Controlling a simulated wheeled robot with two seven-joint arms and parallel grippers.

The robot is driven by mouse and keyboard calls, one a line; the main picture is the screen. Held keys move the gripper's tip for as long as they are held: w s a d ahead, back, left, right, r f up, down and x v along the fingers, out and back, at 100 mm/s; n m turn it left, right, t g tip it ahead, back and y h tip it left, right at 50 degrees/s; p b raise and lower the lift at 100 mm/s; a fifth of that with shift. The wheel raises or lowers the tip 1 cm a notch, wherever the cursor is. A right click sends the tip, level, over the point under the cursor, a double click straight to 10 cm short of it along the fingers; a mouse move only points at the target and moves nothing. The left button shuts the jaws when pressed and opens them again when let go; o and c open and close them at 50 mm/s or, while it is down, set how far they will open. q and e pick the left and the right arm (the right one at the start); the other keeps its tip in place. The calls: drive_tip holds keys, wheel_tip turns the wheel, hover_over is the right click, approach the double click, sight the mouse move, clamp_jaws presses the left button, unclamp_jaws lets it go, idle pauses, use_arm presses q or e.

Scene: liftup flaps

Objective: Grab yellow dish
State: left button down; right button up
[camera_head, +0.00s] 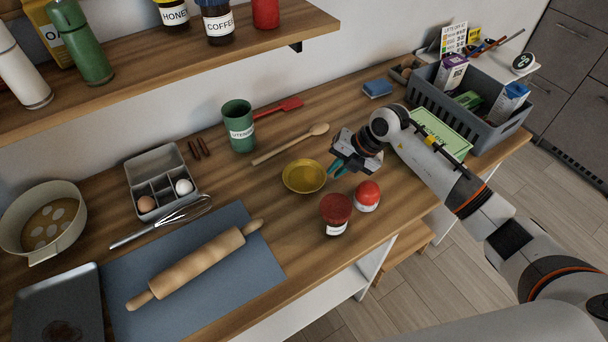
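The yellow dish (304,176) is a small, shallow round bowl on the wooden counter, near the middle of the head view. My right gripper (335,172) is just to the right of the dish, with its teal fingertips close to the dish's right rim. The fingers look spread apart, with nothing seen between them. I cannot tell whether a fingertip touches the rim. The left gripper is not in view.
A red-lidded jar (335,213) and a red-and-white timer-like object (367,195) stand close in front of my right gripper. A wooden spoon (290,144) lies behind the dish. A rolling pin (195,265) lies on a blue mat (225,290) at the left.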

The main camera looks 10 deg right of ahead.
sight(324, 182)
drive_tip(key=shift+a+f+p, duration=0.3)
drive_tip(key=shift+f, duration=0.1)
drive_tip(key=p+x, duration=0.1)
drive_tip(key=x, duration=0.2)
drive_tip(key=shift+a+f, duration=0.1)
drive_tip(key=shift+f, duration=0.2)
drive_tip(key=shift+w+a+f, duration=0.1)
drive_tip(key=shift+f, duration=0.2)
clamp_jaws()
